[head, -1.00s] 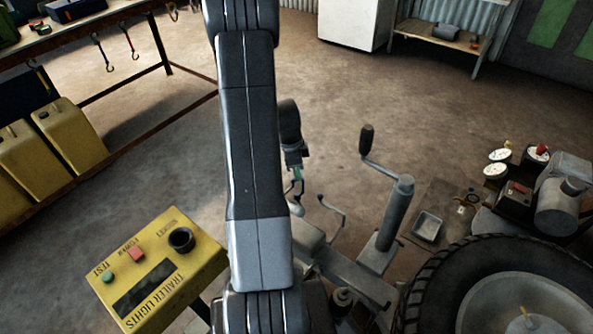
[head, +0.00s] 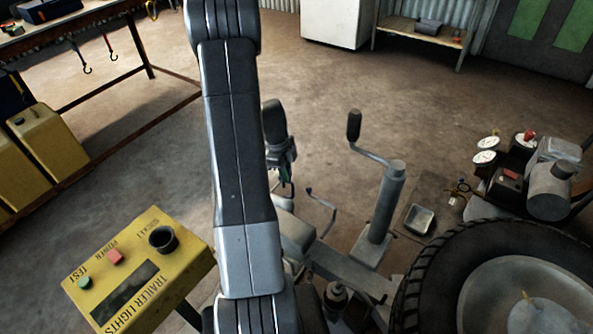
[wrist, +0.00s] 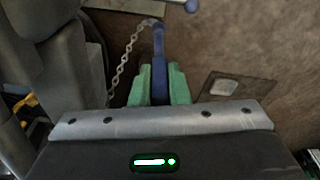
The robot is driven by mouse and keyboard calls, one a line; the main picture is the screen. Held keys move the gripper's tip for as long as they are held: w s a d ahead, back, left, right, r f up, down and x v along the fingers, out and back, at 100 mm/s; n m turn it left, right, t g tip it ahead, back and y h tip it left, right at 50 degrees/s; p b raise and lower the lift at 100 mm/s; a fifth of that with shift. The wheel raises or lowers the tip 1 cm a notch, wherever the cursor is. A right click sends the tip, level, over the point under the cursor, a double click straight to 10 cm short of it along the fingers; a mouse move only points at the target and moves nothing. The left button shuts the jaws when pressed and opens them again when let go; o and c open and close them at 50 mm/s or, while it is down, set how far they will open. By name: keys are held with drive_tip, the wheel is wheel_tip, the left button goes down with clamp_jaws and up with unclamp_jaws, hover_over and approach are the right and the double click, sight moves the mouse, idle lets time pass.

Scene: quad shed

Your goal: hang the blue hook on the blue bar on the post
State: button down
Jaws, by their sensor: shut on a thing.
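My gripper (wrist: 159,88) has green fingers, closed on the blue hook (wrist: 158,68), whose shank stands up between them in the wrist view. A chain runs beside the hook at its left. In the head view my gripper (head: 286,175) is small and partly behind my arm, above the grey trailer frame. A thin bent rod with a blue tip (head: 309,190) stands just right of it; a blue ball end (wrist: 191,6) shows at the top of the wrist view, apart from the fingers. I cannot tell for certain whether this is the blue bar; its post is unclear.
A grey jack post with a crank (head: 386,200) stands right of my gripper, beside a large tyre (head: 425,270). A yellow trailer-lights box (head: 140,270) is at lower left. Gauges and a motor are at right. The floor behind is open.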

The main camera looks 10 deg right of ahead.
drive_tip(key=shift+w+a+f, duration=0.5)
drive_tip(key=shift+a, duration=0.2)
drive_tip(key=shift+w+a, duration=0.6)
drive_tip(key=shift+a, duration=0.25)
drive_tip(key=shift+w+a, duration=0.55)
drive_tip(key=shift+a, duration=0.25)
drive_tip(key=shift+b, duration=0.35)
